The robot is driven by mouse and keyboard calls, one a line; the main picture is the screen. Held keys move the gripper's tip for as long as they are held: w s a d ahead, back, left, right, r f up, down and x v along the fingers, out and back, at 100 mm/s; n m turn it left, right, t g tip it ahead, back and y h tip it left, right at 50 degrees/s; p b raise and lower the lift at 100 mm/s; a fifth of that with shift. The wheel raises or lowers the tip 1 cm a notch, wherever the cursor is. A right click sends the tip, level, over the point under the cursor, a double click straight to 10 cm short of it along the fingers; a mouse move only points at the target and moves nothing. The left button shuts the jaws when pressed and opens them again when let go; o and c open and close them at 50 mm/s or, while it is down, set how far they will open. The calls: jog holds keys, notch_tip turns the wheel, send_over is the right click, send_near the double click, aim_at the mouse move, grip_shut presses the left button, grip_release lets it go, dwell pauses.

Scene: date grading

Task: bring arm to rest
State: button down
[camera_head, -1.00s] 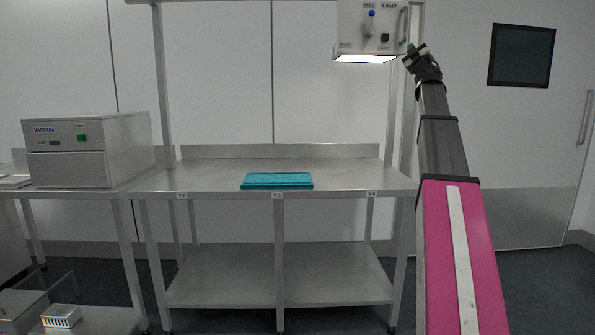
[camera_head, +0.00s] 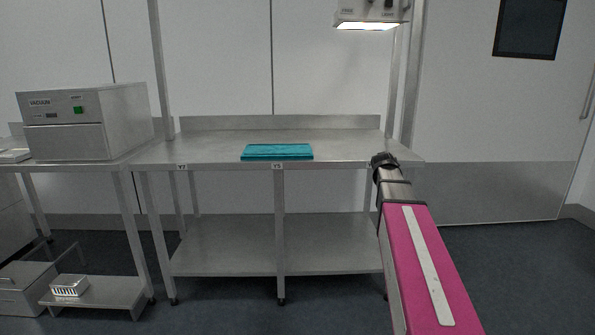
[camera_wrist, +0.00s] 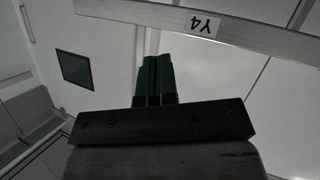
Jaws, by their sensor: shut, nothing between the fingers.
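My arm (camera_head: 412,235) reaches forward from the lower right in the head view. Its end is at the right front corner of the steel table (camera_head: 345,148), at about the height of the tabletop edge. In the head view the fingers are hidden behind the dark wrist. In the wrist view my gripper (camera_wrist: 154,72) shows two green fingers close together, shut and empty. The table's front edge with an upside-down Y4 label (camera_wrist: 201,25) crosses the top of the wrist view, close to the fingertips.
A vacuum machine (camera_head: 70,128) stands on the left bench. A white basket (camera_head: 70,286) sits on a low shelf. Floor right of my arm is clear.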

jog(key=s+a+f+g+y, duration=0.1)
jog(key=s+a+f+g, duration=0.25)
jog(key=s+f, duration=0.55)
jog(key=s+a+f+g+y, duration=0.25)
jog(key=s+a+f, duration=0.3)
jog(key=f, duration=0.85)
jog(key=s+a+f+g, duration=0.3)
jog(key=s+f, duration=0.2)
jog(key=s, duration=0.3)
jog(key=s+a+f+g+y, duration=0.1)
jog(key=s+a+f+g, duration=0.2)
jog(key=s+f, duration=0.3)
jog(key=s+a, duration=0.1)
jog(key=s, duration=0.2)
jog(key=shift+s+a+f+g, duration=0.15)
jog(key=shift+s+f+g, duration=0.15)
